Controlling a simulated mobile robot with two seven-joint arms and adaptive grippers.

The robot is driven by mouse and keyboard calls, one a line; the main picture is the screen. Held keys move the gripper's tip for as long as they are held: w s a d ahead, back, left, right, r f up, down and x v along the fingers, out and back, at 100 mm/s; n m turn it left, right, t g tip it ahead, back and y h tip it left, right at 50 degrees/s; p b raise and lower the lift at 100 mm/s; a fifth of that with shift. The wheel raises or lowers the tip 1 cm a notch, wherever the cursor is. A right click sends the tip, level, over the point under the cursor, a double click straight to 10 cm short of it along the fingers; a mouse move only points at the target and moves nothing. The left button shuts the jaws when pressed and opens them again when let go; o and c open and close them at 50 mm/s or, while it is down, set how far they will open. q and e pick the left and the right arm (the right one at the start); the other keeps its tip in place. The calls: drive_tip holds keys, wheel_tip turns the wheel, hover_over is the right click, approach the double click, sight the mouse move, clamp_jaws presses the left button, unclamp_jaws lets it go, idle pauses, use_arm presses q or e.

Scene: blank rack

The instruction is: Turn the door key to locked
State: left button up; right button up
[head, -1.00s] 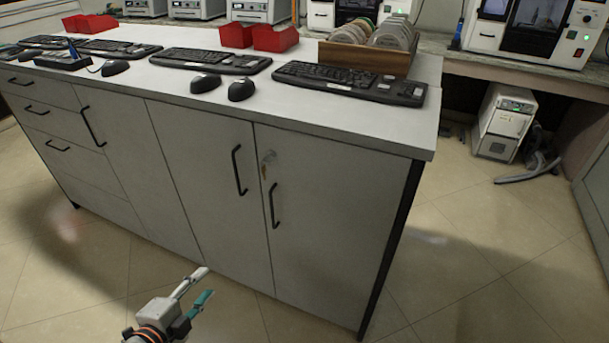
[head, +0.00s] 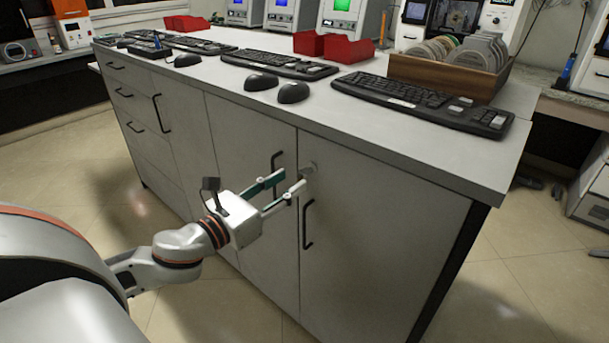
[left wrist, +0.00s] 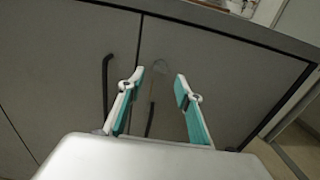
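The key in its lock (head: 309,168) shows as a small pale shape near the top inner corner of the right cabinet door (head: 375,220). It also shows faintly in the left wrist view (left wrist: 161,67), where its turn angle is too blurred to tell. My left gripper (head: 291,180) is open and empty in front of the doors, its tips close to the key. In the left wrist view the key appears between and beyond the two teal-padded fingers (left wrist: 159,82). I cannot tell whether a finger touches it. My right gripper is not in view.
Black bar handles (head: 307,225) and (head: 277,172) stand out from the doors beside the lock. The countertop (head: 215,88) overhangs above, holding keyboards, mice, red bins (head: 335,47) and a wooden disc rack (head: 445,78). The floor in front is open.

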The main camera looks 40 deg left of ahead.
use_arm(q)
drive_tip(key=shift+w+d, duration=0.2)
drive_tip(key=shift+w, duration=2.4)
clamp_jaws()
